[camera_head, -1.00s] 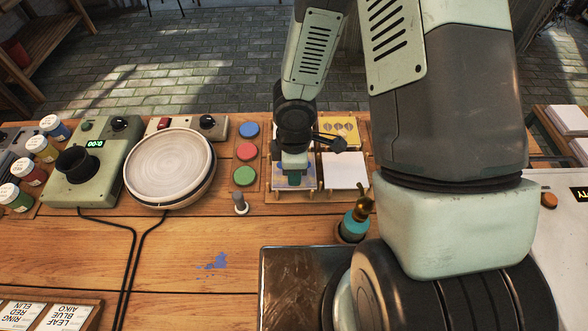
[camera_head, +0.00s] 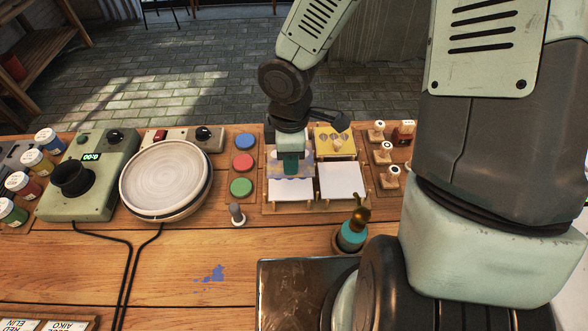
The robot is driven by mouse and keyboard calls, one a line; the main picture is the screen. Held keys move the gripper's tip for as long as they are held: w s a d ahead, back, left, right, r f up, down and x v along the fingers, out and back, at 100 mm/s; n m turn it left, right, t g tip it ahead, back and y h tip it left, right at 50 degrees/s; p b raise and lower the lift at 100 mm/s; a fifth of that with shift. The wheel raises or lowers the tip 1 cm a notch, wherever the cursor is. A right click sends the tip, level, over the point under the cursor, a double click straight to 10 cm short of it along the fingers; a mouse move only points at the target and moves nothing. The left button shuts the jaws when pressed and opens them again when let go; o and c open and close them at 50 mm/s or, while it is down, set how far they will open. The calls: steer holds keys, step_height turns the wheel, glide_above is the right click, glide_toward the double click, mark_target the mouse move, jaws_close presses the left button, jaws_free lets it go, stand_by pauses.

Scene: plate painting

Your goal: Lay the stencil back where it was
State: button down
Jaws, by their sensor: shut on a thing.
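My gripper (camera_head: 291,170) points down over the left side of the wooden stencil board (camera_head: 325,210). It is shut on a stencil (camera_head: 307,171), a thin pale sheet with a blue wavy edge. The gripper hides much of the stencil and its grip. The stencil is over the back left stand and the rear edge of the front left one; I cannot tell whether it touches either. A white sheet (camera_head: 291,193) lies on the front left stand. Another white sheet (camera_head: 343,183) lies on the front right stand. A yellow stencil (camera_head: 335,142) lies at the back right.
Red, blue and green round pads (camera_head: 243,163) stand left of the board. A wheel with a pale plate (camera_head: 164,180) is farther left. Wooden stamps (camera_head: 385,152) are to the right. A teal bottle (camera_head: 352,235) stands in front. Blue paint marks the table (camera_head: 212,273).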

steer(key=d+r, duration=0.1)
steer(key=d, duration=1.2)
step_height(320, 180, down, 10)
steer(key=shift+a+r, duration=0.1)
steer(key=shift+r, duration=0.15)
steer(key=shift+f, duration=0.15)
steer(key=c, duration=0.9)
jaws_free()
step_height(320, 180, up, 12)
steer(key=shift+r, duration=0.15)
